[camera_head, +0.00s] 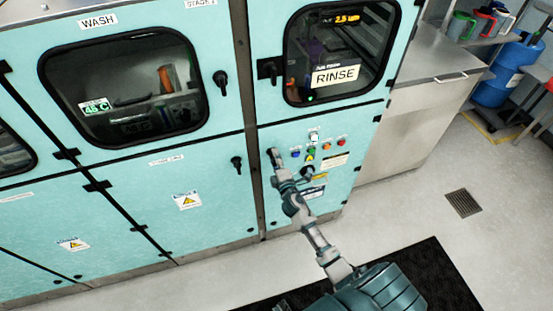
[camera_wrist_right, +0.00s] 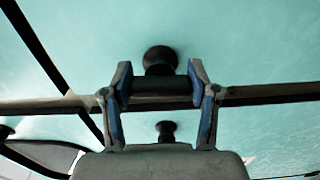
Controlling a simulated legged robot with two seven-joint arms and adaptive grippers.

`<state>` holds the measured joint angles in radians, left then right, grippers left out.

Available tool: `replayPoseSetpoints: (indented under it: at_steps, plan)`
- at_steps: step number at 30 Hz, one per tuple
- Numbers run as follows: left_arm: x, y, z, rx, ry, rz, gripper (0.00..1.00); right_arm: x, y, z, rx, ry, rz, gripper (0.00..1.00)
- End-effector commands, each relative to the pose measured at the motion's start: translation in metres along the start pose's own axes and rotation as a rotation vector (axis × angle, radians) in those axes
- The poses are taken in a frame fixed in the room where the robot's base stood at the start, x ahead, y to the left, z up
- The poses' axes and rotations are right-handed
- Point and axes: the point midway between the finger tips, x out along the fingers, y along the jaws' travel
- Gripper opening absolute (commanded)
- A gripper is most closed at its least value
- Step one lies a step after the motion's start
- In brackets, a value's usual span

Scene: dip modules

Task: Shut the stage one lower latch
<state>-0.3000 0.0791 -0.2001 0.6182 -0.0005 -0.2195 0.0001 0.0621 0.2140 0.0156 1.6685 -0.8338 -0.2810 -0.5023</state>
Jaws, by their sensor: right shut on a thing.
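The teal machine front carries several black latches. My right gripper (camera_head: 273,160) reaches the left edge of the lower right panel, under the RINSE door. It is shut on a black latch handle (camera_wrist_right: 160,92); a round black knob (camera_wrist_right: 160,60) shows just beyond it in the wrist view. In the head view the gripper mostly hides this latch. Another black lower latch (camera_head: 236,163) sits just left, across the dark seam, and points downward. I cannot tell from the small labels which one is stage one. My left gripper is not in view.
Coloured buttons (camera_head: 310,151) sit just right of the gripper. Upper latches are on the WASH door (camera_head: 221,82) and the RINSE door (camera_head: 270,72). A steel counter (camera_head: 425,75) stands right of the machine. The floor (camera_head: 420,190) in front is clear, with a black mat (camera_head: 435,265).

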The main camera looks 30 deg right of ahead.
Motion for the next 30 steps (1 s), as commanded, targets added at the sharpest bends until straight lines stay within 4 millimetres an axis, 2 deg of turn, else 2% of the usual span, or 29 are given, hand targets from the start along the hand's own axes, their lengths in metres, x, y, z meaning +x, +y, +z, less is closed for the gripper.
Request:
replayPoseSetpoints:
  at_steps: [1, 20, 21, 23, 30]
  plan:
    - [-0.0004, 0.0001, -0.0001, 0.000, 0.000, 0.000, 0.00, -0.0009, -0.0017, -0.0045, -0.013, 0.009, -0.002, 0.25]
    - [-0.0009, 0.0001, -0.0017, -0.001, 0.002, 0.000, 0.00, -0.0020, -0.0051, -0.0059, -0.055, 0.010, -0.008, 0.25]
    - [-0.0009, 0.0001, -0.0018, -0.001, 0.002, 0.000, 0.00, -0.0021, -0.0052, -0.0058, -0.055, 0.009, -0.008, 0.69]
    - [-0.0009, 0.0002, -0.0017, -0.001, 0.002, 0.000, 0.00, -0.0020, -0.0050, -0.0053, -0.055, 0.008, -0.008, 0.84]
    - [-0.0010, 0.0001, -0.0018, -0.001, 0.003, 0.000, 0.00, -0.0010, -0.0035, -0.0014, -0.053, 0.004, -0.005, 0.85]
